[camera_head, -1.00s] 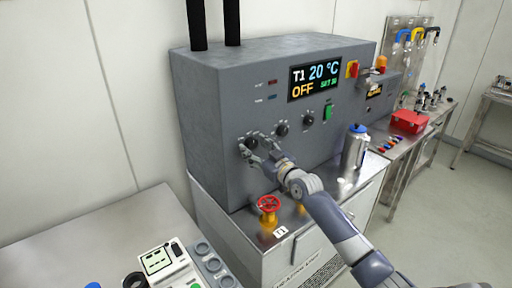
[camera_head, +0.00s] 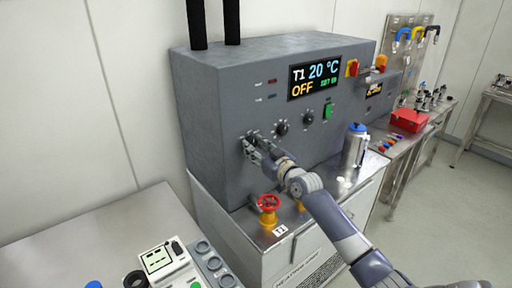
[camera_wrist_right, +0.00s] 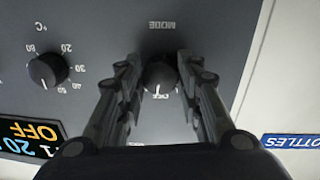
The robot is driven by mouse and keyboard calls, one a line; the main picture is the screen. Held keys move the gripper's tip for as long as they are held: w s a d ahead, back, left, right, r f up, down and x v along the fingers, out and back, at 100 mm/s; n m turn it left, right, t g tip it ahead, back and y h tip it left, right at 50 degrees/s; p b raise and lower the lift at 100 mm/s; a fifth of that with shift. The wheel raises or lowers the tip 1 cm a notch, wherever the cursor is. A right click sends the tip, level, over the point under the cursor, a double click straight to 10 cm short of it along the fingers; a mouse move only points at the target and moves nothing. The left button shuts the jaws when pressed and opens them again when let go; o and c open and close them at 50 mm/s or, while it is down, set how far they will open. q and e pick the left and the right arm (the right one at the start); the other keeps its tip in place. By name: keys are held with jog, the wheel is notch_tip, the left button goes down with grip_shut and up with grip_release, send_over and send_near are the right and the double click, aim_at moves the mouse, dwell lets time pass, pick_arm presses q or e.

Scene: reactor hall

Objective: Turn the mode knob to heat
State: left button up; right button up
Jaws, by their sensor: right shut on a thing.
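The mode knob (camera_wrist_right: 160,76) is a round black knob with a white pointer line, under the label MODE in the right wrist view. The pointer is at the OFF mark. My right gripper (camera_wrist_right: 159,82) has a finger on each side of the knob and is shut on it. In the head view my right gripper (camera_head: 250,146) reaches the front of the grey control box (camera_head: 225,130) and mostly hides the knob. The display (camera_head: 315,80) reads T1 20 °C and OFF. My left gripper is not in view.
A temperature knob (camera_wrist_right: 47,70) sits beside the mode knob, with another dial (camera_head: 308,118) and a green switch (camera_head: 328,111) further right.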

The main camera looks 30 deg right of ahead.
jog(key=m+p, duration=0.1)
jog(key=m, duration=0.3)
jog(key=shift+r, duration=0.1)
jog(key=shift+a+m+g+y+p, duration=0.1)
jog(key=shift+m+g+y+p, duration=0.25)
jog(key=shift+m, duration=1.85)
jog(key=o, duration=1.1)
jog(key=shift+c, duration=0.2)
jog(key=s, duration=1.2)
jog(key=shift+d+r, duration=0.2)
jog(key=shift+r, duration=0.15)
jog(key=shift+f, duration=0.1)
